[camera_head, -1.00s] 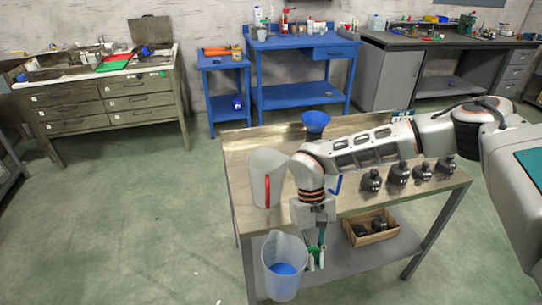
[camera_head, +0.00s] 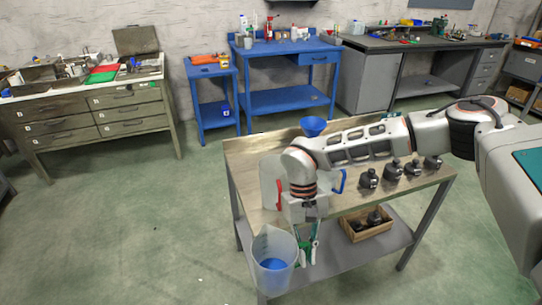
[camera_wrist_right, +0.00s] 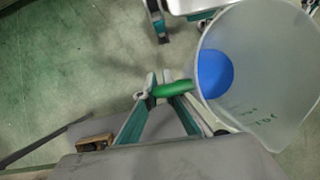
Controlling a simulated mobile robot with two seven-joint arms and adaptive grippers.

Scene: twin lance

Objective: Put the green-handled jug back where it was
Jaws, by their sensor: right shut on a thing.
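The green-handled jug (camera_head: 273,263) is translucent and holds blue liquid. It hangs roughly upright in the air off the workbench's near left side, below the top's height in the head view. My right gripper (camera_head: 307,248) is shut on its green handle, at the jug's right. In the right wrist view the fingers (camera_wrist_right: 165,92) pinch the green handle (camera_wrist_right: 175,88), and the jug's body (camera_wrist_right: 275,65) fills the upper right with blue liquid inside.
The workbench (camera_head: 245,155) carries a pale jug with a red handle (camera_head: 279,193), partly behind my arm, a blue handle (camera_head: 342,182), a blue funnel (camera_head: 313,126) and several dark bottles (camera_head: 391,172). A wooden crate (camera_head: 368,231) is on the lower shelf. Left floor is clear.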

